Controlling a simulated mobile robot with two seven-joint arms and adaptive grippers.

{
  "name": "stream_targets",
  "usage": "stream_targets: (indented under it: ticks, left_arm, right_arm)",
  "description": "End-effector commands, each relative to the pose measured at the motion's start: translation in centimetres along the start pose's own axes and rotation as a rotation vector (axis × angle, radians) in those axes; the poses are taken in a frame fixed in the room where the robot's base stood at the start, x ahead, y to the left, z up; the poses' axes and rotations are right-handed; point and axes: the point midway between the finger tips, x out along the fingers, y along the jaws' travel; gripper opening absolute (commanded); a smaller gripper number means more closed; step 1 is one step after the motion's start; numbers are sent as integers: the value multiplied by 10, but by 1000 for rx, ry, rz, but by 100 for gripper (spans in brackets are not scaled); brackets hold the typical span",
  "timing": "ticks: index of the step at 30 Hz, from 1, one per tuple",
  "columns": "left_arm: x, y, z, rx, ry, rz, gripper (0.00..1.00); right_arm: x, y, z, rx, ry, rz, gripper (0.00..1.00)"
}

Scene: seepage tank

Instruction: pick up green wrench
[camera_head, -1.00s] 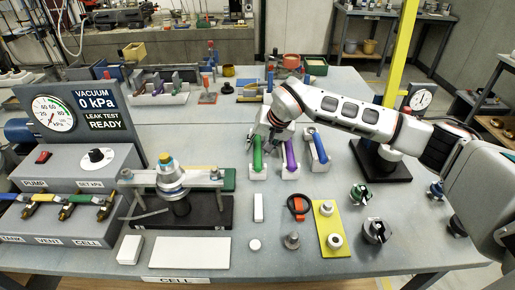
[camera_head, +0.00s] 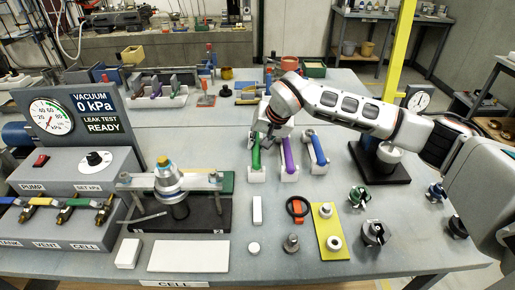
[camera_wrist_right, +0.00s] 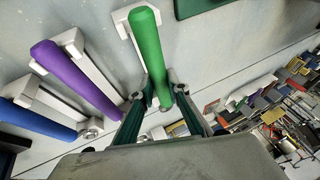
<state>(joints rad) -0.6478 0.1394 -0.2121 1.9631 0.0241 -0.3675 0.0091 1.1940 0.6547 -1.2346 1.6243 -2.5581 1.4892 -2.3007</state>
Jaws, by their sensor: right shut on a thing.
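My left gripper is not in view.
A clamped fixture (camera_head: 170,185) is to the left. Small parts and a yellow plate (camera_head: 330,240) lie in front. A gauge stand (camera_head: 380,165) is to the right.

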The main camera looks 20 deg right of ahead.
Motion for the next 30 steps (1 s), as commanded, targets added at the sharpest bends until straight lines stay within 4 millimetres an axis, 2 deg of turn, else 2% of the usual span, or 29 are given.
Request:
stream_targets:
  ticks: [12,18,24,30]
  left_arm:
    - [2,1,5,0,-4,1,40]
    - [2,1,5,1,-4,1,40]
    - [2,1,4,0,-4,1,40]
    - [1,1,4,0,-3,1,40]
  right_arm:
    - [-100,-36,-43,-1,9,-3,0]
    - [-137,-48,-57,-1,6,-2,0]
    - [-155,-55,-65,0,3,-1,0]
    - [-160,-56,-66,-1,2,-1,0]
